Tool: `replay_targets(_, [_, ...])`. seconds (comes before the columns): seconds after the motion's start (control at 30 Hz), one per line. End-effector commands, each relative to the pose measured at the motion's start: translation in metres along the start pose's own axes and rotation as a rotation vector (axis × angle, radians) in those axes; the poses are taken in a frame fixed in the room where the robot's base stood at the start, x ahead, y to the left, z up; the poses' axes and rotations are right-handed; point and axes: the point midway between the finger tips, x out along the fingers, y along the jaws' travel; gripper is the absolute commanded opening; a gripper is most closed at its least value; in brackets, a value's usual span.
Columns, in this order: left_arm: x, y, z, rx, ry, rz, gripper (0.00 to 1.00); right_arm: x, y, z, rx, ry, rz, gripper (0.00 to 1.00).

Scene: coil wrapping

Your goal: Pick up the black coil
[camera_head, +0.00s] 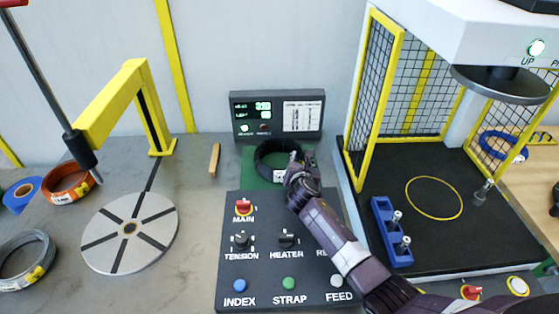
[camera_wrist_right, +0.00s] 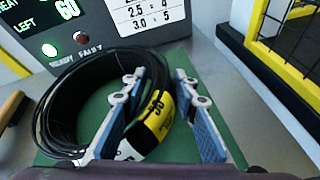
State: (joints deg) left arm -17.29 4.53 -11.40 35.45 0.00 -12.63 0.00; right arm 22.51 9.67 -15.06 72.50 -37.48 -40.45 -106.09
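The black coil (camera_head: 272,158) lies on a green mat (camera_head: 250,180) in front of the small display. In the right wrist view the coil (camera_wrist_right: 68,110) fills the left half, with a yellow and white label (camera_wrist_right: 150,125) on its near right side. My right gripper (camera_head: 301,163) is at the coil's right side. In the wrist view its two blue-padded fingers (camera_wrist_right: 158,105) are apart, with the labelled part of the ring between them. A gap shows between the label and the right finger. My left gripper is not in view.
A control panel (camera_head: 262,268) with knobs and buttons stands in front of the mat. The display (camera_head: 276,116) is behind it. A caged press (camera_head: 400,100) is at right. A slotted disc (camera_head: 130,229), grey coil (camera_head: 25,258) and orange coil (camera_head: 68,186) are at left.

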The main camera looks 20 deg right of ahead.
Motion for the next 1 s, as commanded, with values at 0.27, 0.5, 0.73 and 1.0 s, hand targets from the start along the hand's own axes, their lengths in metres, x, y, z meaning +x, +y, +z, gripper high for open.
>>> replay_targets(0.27, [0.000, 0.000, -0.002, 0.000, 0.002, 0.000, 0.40, 0.000, -0.002, -0.001, -0.001, 0.002, -0.002, 0.00])
replay_targets(0.5, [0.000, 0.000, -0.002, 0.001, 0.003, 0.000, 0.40, 0.000, 0.002, 0.005, 0.006, -0.007, 0.004, 0.00])
replay_targets(0.73, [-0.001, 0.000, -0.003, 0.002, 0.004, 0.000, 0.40, -0.001, 0.002, 0.007, 0.005, -0.007, 0.004, 0.00])
replay_targets(1.0, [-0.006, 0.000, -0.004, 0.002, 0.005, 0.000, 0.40, -0.015, 0.012, 0.043, 0.006, -0.014, 0.007, 0.00])
